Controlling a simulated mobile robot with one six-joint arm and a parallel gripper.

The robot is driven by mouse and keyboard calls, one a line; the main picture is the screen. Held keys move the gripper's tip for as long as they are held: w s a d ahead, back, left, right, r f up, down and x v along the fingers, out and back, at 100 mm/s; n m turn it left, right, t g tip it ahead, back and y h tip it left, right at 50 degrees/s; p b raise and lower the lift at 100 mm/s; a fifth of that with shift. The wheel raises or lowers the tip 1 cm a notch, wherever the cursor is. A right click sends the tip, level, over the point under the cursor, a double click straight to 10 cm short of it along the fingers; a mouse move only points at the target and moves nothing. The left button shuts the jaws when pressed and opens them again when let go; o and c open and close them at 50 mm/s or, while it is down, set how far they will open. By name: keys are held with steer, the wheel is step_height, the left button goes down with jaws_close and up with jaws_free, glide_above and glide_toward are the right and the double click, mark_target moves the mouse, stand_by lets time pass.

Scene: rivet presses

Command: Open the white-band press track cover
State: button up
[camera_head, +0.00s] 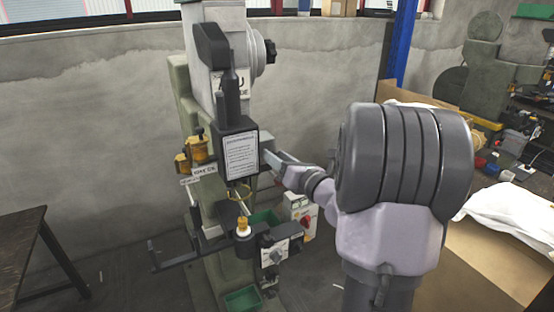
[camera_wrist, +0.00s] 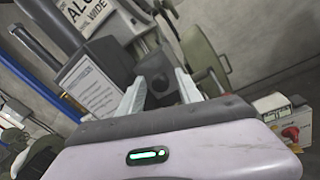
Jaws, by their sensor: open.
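The rivet press (camera_head: 222,50) stands left of centre in the head view, pale grey-green with a whitish upper body. Its label (camera_wrist: 88,12), partly cut off, reads "ALU WIDE" in the wrist view. A dark housing with a white printed placard (camera_head: 241,156) sits at mid-height; the placard also shows in the wrist view (camera_wrist: 93,84). My gripper (camera_wrist: 160,88) is open, its two pale fingers apart, close to the right side of this housing. A dark part (camera_wrist: 155,82) shows between the fingers; I cannot tell whether they touch it. I cannot clearly make out the track cover or a white band.
Brass-coloured oilers (camera_head: 196,150) are on the press's left. A control box with a red knob (camera_head: 302,214) and green trays (camera_head: 243,298) are low on it. A dark table (camera_head: 25,250) stands left. Cardboard with white cloth (camera_head: 515,215) lies right.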

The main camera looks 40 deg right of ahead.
jaws_close()
stand_by(1.4)
